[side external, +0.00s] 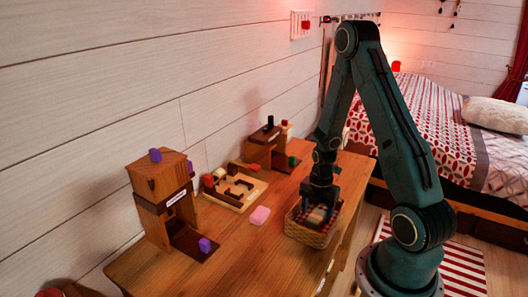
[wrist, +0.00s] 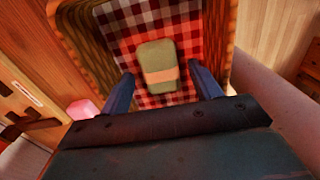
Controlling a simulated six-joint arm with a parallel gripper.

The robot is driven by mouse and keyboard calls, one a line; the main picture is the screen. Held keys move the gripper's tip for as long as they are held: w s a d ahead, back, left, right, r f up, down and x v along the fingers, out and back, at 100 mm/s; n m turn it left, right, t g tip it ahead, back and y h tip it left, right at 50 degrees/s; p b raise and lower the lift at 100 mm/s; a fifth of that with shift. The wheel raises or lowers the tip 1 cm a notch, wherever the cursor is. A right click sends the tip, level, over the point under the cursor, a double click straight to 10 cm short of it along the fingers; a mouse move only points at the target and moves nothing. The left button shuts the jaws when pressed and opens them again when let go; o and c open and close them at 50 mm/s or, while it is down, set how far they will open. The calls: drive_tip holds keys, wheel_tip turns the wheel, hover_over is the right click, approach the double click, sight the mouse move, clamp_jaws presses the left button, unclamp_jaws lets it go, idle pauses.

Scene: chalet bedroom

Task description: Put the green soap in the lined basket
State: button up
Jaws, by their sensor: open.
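The green soap (wrist: 156,66) has a pale orange band and lies on the red and white checked cloth inside the lined basket (wrist: 222,38). In the side external view the basket (side external: 300,234) stands on the wooden table near its right edge. My gripper (wrist: 162,82) is open, with its two blue fingers apart on either side of the near end of the soap. In the side external view my gripper (side external: 320,205) points down over the basket and partly hides the soap.
A pink soap (side external: 260,215) lies on the table left of the basket. A tall wooden dispenser (side external: 162,200) with purple blocks stands farther left. A wooden tray puzzle (side external: 235,187) and another wooden box (side external: 268,148) stand behind. The table's front middle is clear.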

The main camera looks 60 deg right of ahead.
sight(315, 216)
wheel_tip(315, 216, up, 12)
drive_tip(key=shift+f, duration=0.25)
idle(0.6)
idle(0.5)
drive_tip(key=a+r+m+t, duration=0.2)
drive_tip(key=a+r+m, duration=0.7)
drive_tip(key=r, duration=0.4)
drive_tip(key=s+a+r+m+t, duration=0.3)
drive_tip(key=s+a+r+m, duration=0.4)
drive_tip(key=a, duration=0.4)
drive_tip(key=shift+s+r+m+t, duration=0.3)
drive_tip(key=shift+r+m, duration=0.3)
drive_tip(key=shift+m, duration=0.3)
drive_tip(key=shift+w, duration=0.1)
